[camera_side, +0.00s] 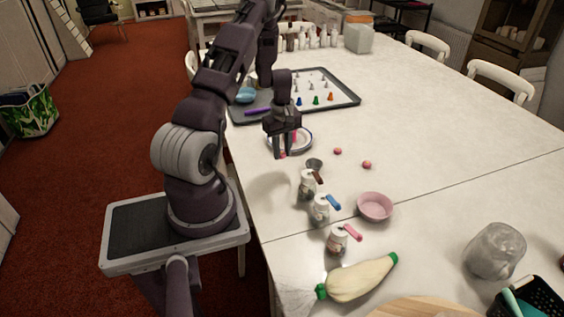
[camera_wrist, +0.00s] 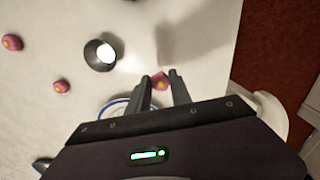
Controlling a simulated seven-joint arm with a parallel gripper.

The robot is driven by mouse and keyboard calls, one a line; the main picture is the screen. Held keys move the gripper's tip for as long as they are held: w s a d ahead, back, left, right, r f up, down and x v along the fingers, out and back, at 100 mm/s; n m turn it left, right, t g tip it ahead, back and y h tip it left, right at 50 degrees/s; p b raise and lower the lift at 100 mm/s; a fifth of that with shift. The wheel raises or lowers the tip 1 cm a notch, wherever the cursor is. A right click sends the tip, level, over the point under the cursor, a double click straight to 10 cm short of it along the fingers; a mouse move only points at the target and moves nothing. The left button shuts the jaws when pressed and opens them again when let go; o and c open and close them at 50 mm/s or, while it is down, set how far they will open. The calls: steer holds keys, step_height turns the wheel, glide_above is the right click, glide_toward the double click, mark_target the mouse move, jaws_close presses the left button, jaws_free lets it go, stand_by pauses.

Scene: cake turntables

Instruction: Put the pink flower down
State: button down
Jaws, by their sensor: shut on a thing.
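My gripper (camera_side: 283,156) is shut on a small pink flower (camera_side: 282,155), low over the table beside the blue-rimmed white plate (camera_side: 311,141). In the wrist view the pink flower (camera_wrist: 161,83) shows between the tips of my gripper (camera_wrist: 160,80). I cannot tell whether the flower touches the table. The plate (camera_wrist: 109,105) is partly hidden behind my fingers. Two more pink flowers lie on the table, one nearer (camera_side: 367,164) and one farther (camera_side: 337,151).
A small metal cup (camera_side: 314,165) stands close to the gripper. Several small jars (camera_side: 308,187), a pink bowl (camera_side: 375,207) and a piping bag (camera_side: 358,280) are nearer the camera. A dark tray (camera_side: 345,103) lies behind.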

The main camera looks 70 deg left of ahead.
mark_target(282, 153)
step_height(282, 153, up, 5)
steer(key=shift+f, duration=0.1)
steer(key=w+d+r+m, duration=0.2)
steer(key=w+d, duration=0.2)
steer(key=w, duration=0.6)
step_height(282, 153, down, 8)
steer(key=shift+f, duration=0.25)
